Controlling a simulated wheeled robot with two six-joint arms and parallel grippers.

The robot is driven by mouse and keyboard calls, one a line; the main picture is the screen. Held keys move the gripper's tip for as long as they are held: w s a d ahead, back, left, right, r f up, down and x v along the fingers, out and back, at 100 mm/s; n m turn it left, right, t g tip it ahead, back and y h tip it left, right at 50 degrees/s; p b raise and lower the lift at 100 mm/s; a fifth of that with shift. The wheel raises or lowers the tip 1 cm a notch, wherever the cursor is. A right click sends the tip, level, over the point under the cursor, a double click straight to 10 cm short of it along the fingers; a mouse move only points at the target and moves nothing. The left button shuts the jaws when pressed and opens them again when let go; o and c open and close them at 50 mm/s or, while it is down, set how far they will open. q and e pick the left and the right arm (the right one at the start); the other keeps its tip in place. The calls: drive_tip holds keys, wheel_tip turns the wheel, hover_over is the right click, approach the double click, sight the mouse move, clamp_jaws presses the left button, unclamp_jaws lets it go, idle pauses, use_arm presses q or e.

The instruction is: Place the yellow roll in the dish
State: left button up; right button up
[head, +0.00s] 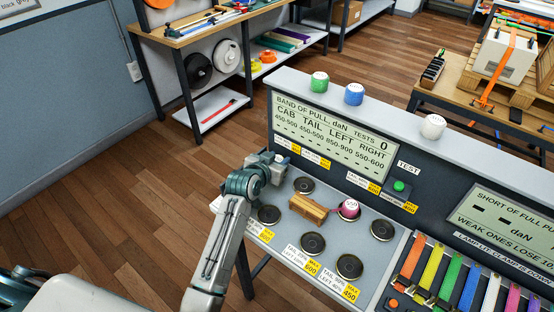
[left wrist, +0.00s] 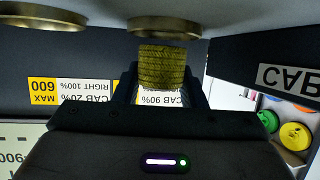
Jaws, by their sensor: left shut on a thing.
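My left gripper (head: 277,160) is at the back left of the grey test bench. In the left wrist view the gripper (left wrist: 165,95) is shut on the yellow roll (left wrist: 165,65), a ribbed, woven coil. One end of the roll overlaps the rim of a brass-edged dish (left wrist: 165,25); I cannot tell if they touch. In the head view the roll is hidden by the gripper. Several dark round dishes are on the bench top, among them an empty one (head: 304,185) close to the gripper and another (head: 269,214) nearer the front. My right gripper is not in view.
A pink roll (head: 349,209) sits in one dish, with a wooden block (head: 308,209) beside it. Green (head: 320,81), blue (head: 354,94) and white (head: 433,126) rolls stand on the upright panel's top. Coloured straps (head: 447,278) fill a rack at right.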

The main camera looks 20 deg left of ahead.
use_arm(q)
drive_tip(key=shift+s+f, duration=0.15)
drive_tip(key=shift+f, duration=0.35)
drive_tip(key=o, duration=1)
drive_tip(key=shift+s+f, duration=0.1)
drive_tip(key=shift+f, duration=0.15)
drive_tip(key=shift+r, duration=0.2)
drive_tip(key=r+b+v, duration=0.1)
drive_tip(key=v, duration=1.1)
drive_tip(key=shift+w+r+b, duration=0.25)
drive_tip(key=shift+b, duration=0.1)
